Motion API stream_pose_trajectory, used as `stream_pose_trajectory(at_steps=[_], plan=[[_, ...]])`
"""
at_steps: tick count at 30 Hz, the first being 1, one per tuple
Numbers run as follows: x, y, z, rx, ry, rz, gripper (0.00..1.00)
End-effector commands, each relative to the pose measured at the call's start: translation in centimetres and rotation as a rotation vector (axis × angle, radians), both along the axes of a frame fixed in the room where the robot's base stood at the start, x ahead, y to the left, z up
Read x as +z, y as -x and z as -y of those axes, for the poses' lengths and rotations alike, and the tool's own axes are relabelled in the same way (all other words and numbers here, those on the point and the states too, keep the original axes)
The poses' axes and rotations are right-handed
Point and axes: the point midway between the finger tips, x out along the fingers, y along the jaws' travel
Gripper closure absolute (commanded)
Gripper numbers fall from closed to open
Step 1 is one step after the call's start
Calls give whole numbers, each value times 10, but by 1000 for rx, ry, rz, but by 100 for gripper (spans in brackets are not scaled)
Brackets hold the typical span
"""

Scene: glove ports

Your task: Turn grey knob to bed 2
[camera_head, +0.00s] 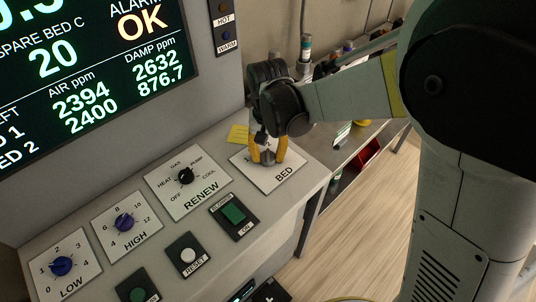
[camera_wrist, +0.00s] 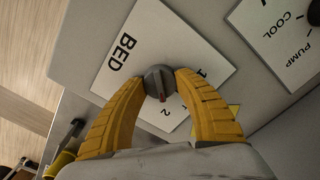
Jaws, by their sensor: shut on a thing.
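The grey knob (camera_wrist: 159,79) sits on the white BED plate (camera_wrist: 128,35) in the wrist view. Its red mark points down toward the printed 2; the 1 is up and to the right of that. My gripper (camera_wrist: 160,84) has its two yellow fingers closed on either side of the knob and touching it. In the head view, my gripper (camera_head: 268,154) reaches down onto the BED plate (camera_head: 286,178) at the right end of the sloped panel. There the fingers mostly hide the knob.
Left of the BED plate are the black RENEW knob (camera_head: 186,176) and the green blower switch (camera_head: 234,213). The blue HIGH knob (camera_head: 124,222) and blue LOW knob (camera_head: 61,266) are farther left. A yellow note (camera_head: 238,135) lies behind. A lit display (camera_head: 95,70) stands above.

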Motion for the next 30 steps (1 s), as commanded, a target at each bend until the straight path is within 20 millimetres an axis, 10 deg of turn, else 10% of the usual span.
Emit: stream_pose_trajectory(at_steps=[19, 20, 22, 30], plan=[[-1, 0, 0, -53, 0, -1, 93], [-1, 0, 0, -53, 0, -1, 60], [-1, 0, 0, -53, 0, -1, 38], [0, 0, 0, -52, 0, 0, 37]])
